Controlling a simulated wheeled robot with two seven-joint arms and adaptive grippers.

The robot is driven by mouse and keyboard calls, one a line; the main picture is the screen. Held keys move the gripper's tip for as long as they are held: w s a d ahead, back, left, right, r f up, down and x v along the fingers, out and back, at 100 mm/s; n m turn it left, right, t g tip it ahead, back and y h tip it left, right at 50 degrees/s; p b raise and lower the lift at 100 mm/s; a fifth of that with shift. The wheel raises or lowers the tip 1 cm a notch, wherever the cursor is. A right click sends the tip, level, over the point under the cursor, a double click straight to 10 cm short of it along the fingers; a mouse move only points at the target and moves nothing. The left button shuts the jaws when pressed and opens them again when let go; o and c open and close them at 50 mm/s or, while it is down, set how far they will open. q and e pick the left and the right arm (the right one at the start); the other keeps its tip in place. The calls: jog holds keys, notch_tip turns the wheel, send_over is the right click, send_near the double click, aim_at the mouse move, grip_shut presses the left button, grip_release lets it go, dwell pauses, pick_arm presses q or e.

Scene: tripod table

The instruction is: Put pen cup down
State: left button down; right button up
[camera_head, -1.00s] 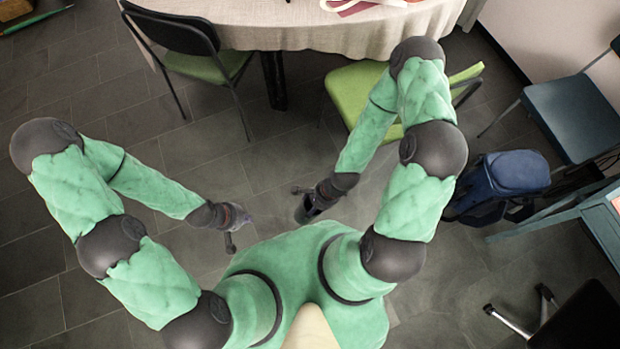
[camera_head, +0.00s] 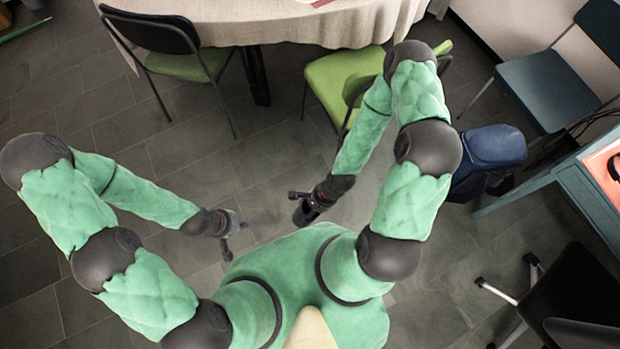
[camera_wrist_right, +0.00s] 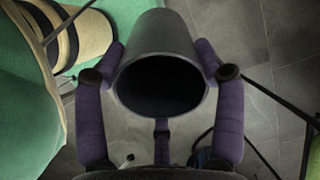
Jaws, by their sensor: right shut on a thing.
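The pen cup (camera_wrist_right: 157,42) is a dark grey cylinder in the right wrist view, with its dark open mouth facing the camera. My right gripper (camera_wrist_right: 160,62) has its purple fingers closed against both sides of the cup. In the head view the right gripper (camera_head: 308,207) hangs near my body, and the cup (camera_head: 304,215) shows only as a small dark shape there. My left gripper (camera_head: 236,222) hangs over the floor to the left; its fingers are too small to tell if they are open.
A cloth-covered table (camera_head: 270,22) stands at the back, with a black chair (camera_head: 160,40) and a green chair (camera_head: 345,80) beside it. A teal desk (camera_head: 575,185), blue chair (camera_head: 550,90), blue backpack (camera_head: 492,148) and black office chair (camera_head: 575,300) are at the right. Tiled floor lies between.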

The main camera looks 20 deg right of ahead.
jog(key=t+b, duration=0.1)
jog(key=t, duration=0.1)
jog(key=shift+f+n+t, duration=0.1)
jog(key=shift+n+t, duration=0.2)
jog(key=shift+w, duration=0.1)
dwell(0.4)
